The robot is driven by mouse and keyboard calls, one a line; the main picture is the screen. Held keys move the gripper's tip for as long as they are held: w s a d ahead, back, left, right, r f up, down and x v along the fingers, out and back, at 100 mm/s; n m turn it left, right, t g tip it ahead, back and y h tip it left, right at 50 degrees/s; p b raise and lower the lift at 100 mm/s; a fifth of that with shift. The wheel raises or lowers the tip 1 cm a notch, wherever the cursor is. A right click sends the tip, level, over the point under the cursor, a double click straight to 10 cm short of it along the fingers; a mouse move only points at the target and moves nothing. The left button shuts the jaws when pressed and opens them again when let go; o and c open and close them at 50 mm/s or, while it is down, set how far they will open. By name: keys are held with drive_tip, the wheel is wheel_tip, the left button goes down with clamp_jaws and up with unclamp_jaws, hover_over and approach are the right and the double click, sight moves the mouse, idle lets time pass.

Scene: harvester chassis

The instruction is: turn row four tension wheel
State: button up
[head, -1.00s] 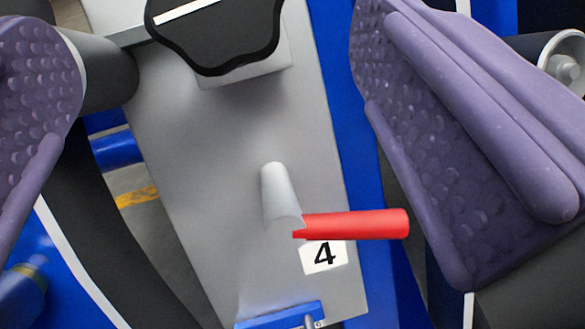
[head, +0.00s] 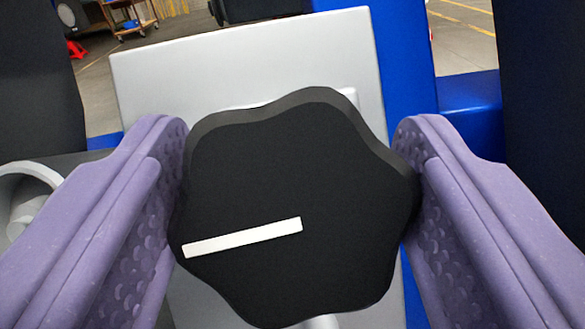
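The tension wheel is a black, lobed knob (head: 290,160) with a white stripe (head: 242,238) across its face. It fills the middle of the head view in front of a grey plate (head: 240,60). The stripe runs from the wheel's left edge to near its middle, rising slightly to the right. My gripper (head: 298,195) has one purple, textured finger on each side of the wheel. Both pads appear to touch its rim, so the gripper looks shut on it. The wheel's mount is mostly hidden behind it. The number 4 label is not visible now.
A blue upright (head: 405,50) runs beside the plate on the right, with a blue crosspiece (head: 470,105) beyond. Dark parts stand at the far left and right. A cart (head: 130,18) and open floor show in the background.

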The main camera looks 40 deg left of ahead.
drive_tip(key=shift+c, duration=0.9)
drive_tip(key=shift+m+h, duration=0.3)
drive_tip(key=shift+m, duration=0.2)
drive_tip(key=m+h+p, duration=0.1)
drive_tip(key=m+h, duration=0.1)
drive_tip(key=m, duration=0.1)
drive_tip(key=shift+r+m+t+p, duration=0.1)
drive_tip(key=shift+m+t+p, duration=0.25)
drive_tip(key=shift+m+t, duration=0.05)
drive_tip(key=m+h, duration=0.2)
drive_tip(key=m, duration=0.2)
drive_tip(key=shift+d+f+m+g+h, duration=0.1)
drive_tip(key=shift+m+g+h, duration=0.25)
drive_tip(key=shift+m+h, duration=0.55)
drive_tip(key=shift+f+m+g+h, duration=0.1)
drive_tip(key=shift+m+g+h, duration=0.3)
drive_tip(key=shift+m, duration=1)
drive_tip(key=o, duration=1)
drive_tip(key=shift+c, duration=0.2)
